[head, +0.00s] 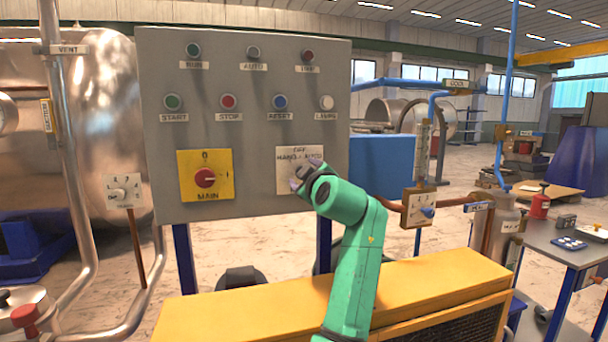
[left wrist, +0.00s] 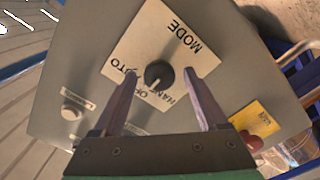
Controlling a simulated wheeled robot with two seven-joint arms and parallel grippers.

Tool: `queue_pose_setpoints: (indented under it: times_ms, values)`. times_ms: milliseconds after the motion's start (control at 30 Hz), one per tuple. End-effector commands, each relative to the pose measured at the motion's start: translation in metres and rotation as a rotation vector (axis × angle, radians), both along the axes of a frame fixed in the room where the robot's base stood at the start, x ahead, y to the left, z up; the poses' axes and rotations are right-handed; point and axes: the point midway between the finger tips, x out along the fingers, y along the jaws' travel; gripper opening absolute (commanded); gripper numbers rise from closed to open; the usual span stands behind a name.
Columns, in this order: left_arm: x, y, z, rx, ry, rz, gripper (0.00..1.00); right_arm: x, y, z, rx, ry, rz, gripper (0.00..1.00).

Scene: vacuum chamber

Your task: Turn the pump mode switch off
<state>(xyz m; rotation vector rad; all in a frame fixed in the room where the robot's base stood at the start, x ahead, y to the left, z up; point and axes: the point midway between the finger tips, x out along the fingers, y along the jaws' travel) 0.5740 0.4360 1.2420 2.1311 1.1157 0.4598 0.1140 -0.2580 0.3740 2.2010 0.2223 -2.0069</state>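The pump mode switch is a small black round knob (left wrist: 158,74) on a pale square plate (head: 287,172) lettered OFF, HAND and AUTO, at the lower right of the grey panel. In the left wrist view the plate (left wrist: 185,62) also reads MODE. A light mark shows on the knob's lower edge, on the side of the OFF and HAND lettering; I cannot tell its exact setting. My left gripper (head: 303,179) is at the plate, open, one finger on each side of the knob with gaps visible. In the head view it hides the knob. My right gripper is not in view.
A yellow plate with a red MAIN switch (head: 206,177) is left of the mode plate. Several push buttons and lamps sit above on the grey panel (head: 240,140). A yellow housing (head: 440,285) stands below. A gauge box (head: 418,208) with pipes stands right of the panel.

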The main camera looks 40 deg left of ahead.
Motion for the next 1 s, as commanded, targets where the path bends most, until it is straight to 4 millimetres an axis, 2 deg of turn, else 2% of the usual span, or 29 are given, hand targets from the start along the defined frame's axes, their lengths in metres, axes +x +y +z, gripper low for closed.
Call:
queue_pose_setpoints:
  times_ms: [167, 267, 600, 700, 800, 1000]
  values:
    - [-0.002, -0.004, 0.0, 0.002, -0.001, -0.001, 0.75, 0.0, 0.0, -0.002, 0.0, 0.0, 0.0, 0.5]
    - [-0.01, -0.017, -0.002, 0.001, -0.003, -0.003, 0.75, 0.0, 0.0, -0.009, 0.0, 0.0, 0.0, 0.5]
    - [-0.066, -0.096, -0.004, 0.0, -0.002, -0.004, 0.75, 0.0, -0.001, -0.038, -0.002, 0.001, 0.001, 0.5]
    - [-0.076, -0.111, -0.002, 0.0, -0.001, -0.002, 0.75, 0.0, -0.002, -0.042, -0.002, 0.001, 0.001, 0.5]
    - [-0.082, -0.119, -0.001, 0.0, 0.0, -0.001, 0.75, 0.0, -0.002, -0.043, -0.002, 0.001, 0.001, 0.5]
    - [-0.084, -0.12, 0.0, 0.001, 0.0, 0.001, 0.75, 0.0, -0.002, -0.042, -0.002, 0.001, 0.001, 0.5]
